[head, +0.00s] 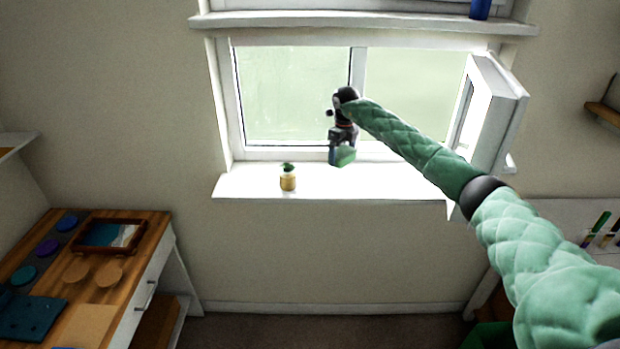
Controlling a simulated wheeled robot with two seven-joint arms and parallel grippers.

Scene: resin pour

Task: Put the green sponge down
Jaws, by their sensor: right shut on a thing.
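The green sponge (345,157) is in the jaws of my right gripper (342,150), in front of the window and above the white window sill (380,182). The gripper is shut on it and points down. The sponge appears apart from the sill, but the exact gap is hard to tell. Part of the sponge is hidden by the gripper fingers. My left gripper is not in view.
An open window sash (490,115) juts out at the right. A wooden desk (152,228) with a framed picture (108,236) and coasters stands lower left. The sill's middle is clear.

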